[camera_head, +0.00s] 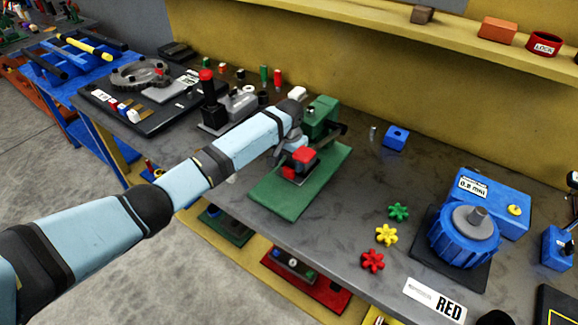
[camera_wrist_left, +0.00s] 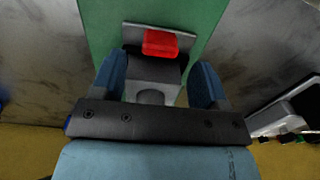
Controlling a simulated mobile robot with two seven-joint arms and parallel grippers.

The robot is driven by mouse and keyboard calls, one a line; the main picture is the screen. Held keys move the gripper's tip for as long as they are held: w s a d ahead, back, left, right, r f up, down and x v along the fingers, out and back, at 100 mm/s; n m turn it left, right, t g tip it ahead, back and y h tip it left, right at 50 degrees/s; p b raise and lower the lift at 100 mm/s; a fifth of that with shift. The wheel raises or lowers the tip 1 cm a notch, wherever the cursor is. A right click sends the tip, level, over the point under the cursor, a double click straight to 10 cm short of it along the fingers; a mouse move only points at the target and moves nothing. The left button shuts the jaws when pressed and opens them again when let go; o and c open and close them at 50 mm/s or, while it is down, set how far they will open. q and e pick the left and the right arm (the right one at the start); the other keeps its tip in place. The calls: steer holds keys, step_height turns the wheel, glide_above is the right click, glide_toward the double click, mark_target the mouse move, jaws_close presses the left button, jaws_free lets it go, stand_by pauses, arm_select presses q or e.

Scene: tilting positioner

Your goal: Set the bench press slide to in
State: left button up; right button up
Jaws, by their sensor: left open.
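The bench press has a green base plate (camera_head: 288,196) and a green upright body (camera_head: 322,112) with a dark lever on its right. A red block (camera_head: 304,156) sits on a grey slide piece at the front of the body; the red block also shows in the wrist view (camera_wrist_left: 160,43). My left gripper (camera_head: 294,148) is over the press, close to the red block. In the wrist view, the left gripper (camera_wrist_left: 158,82) is open, its blue fingers apart on either side of a dark grey part. Contact cannot be told. My arm hides part of the press. My right gripper is not in view.
A black tool with a red knob (camera_head: 207,78) stands left of the press. Right of it are a blue block (camera_head: 396,138), small green, yellow and red star knobs, and a blue rotary unit (camera_head: 463,240). A yellow shelf (camera_head: 390,35) runs above the bench's back.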

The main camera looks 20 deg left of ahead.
arm_select(q)
step_height(320, 180, up, 11)
steer(key=shift+b, duration=0.3)
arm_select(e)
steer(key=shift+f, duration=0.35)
